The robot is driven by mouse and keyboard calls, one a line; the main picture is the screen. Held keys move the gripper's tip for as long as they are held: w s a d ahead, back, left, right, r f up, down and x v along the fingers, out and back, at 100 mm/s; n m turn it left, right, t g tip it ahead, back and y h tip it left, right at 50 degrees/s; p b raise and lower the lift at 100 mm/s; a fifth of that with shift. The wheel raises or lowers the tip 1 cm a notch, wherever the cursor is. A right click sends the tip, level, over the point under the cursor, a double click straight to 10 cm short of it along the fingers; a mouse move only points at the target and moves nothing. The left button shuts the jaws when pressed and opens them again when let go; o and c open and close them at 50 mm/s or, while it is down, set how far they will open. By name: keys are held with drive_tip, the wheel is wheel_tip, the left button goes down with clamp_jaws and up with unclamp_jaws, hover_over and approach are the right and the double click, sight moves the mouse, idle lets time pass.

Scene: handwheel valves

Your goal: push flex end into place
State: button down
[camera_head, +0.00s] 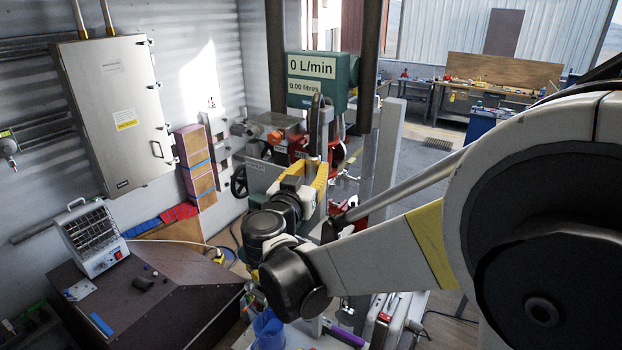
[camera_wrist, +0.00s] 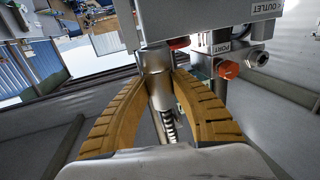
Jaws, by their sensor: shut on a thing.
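The flex end (camera_wrist: 160,95) is a bare metal cylinder in the wrist view, with a ribbed flexible hose (camera_wrist: 171,127) trailing from it. My gripper (camera_wrist: 161,72) has its two yellow ribbed fingers closed on either side of it. The flex end's far tip meets a grey metal housing (camera_wrist: 195,22) marked OUTLET; I cannot tell how deeply it is seated. In the head view my gripper (camera_head: 311,168) is at the valve rig, below the green meter box (camera_head: 322,81). My fingers and arm hide most of the flex end there.
Beside the housing, an orange cap (camera_wrist: 228,70) and a fitting labelled PORT stand close to my right finger in the wrist view. A black handwheel (camera_head: 239,181) is left of my gripper. A heater (camera_head: 91,238) sits on the dark bench at left.

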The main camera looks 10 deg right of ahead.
drive_tip(key=w+a+r+n+t+y+p, duration=0.2)
drive_tip(key=w+a+r+n+y, duration=0.1)
drive_tip(key=w+a+y, duration=0.2)
drive_tip(key=shift+a, duration=0.8)
drive_tip(key=shift+w, duration=0.1)
wheel_tip(320, 180, down, 6)
drive_tip(key=b, duration=0.5)
drive_tip(key=shift+r, duration=0.1)
drive_tip(key=shift+f+b, duration=1.65)
drive_tip(key=shift+b, duration=0.15)
drive_tip(key=c, duration=1.1)
unclamp_jaws()
